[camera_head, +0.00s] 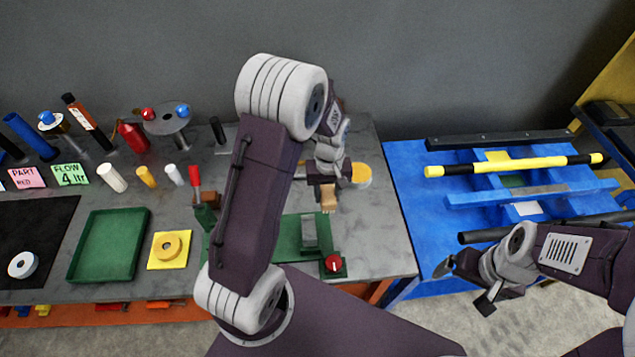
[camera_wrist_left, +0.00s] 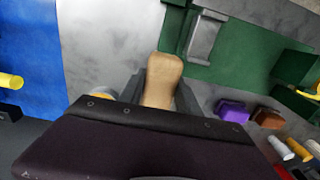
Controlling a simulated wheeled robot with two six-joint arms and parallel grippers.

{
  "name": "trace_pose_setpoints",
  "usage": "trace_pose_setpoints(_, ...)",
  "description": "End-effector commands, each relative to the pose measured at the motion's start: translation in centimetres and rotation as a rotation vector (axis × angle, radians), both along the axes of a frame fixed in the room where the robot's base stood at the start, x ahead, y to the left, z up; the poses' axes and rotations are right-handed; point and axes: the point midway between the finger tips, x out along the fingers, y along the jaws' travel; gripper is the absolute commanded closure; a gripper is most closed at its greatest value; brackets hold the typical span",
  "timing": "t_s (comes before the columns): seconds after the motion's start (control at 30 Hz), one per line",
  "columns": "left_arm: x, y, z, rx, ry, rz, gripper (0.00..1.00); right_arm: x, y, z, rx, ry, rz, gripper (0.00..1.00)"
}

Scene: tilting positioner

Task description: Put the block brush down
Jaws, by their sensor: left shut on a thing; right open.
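The block brush (camera_head: 328,197) shows as a tan wooden piece between the fingers of my left gripper (camera_head: 325,184), over the right part of the grey table. In the left wrist view the brush's rounded tan end (camera_wrist_left: 163,80) sticks out between the dark fingers of my left gripper (camera_wrist_left: 160,95), which is shut on it. The rest of the brush is hidden, and I cannot tell whether it touches the table. My right gripper (camera_head: 466,286) is open and empty, low in front of the blue stand.
A green fixture (camera_head: 285,236) with a red knob lies just in front of the brush. A yellow-orange round thing (camera_head: 361,175) is close on the right. Bare grey tabletop (camera_head: 375,235) lies toward the right edge. The blue stand (camera_head: 415,190) holds a yellow-black bar (camera_head: 520,164).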

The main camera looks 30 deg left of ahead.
Motion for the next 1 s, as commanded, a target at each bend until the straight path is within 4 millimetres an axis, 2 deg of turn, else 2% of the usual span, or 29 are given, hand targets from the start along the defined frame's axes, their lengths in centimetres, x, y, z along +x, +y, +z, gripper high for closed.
trace_pose_setpoints(0.13, 0.1, 0.1, -0.1, 0.0, 0.0, 0.004, 1.0, 0.0, 0.0, 0.1, 0.0, 0.0, 0.0, 0.06)
trace_pose_setpoints(0.23, 0.8, 1.1, -0.7, 0.0, 0.001, 0.007, 1.0, 0.0, 0.0, 0.5, 0.0, 0.0, 0.0, 0.06)
trace_pose_setpoints(0.73, 6.1, 8.6, -6.3, 0.0, 0.0, 0.004, 1.0, 0.0, 0.0, 2.8, 0.0, 0.0, 0.0, 0.06)
trace_pose_setpoints(1.0, 6.7, 9.5, -7.2, -0.001, 0.001, 0.0, 1.0, 0.0, 0.0, 2.9, 0.0, 0.0, 0.0, 0.06)
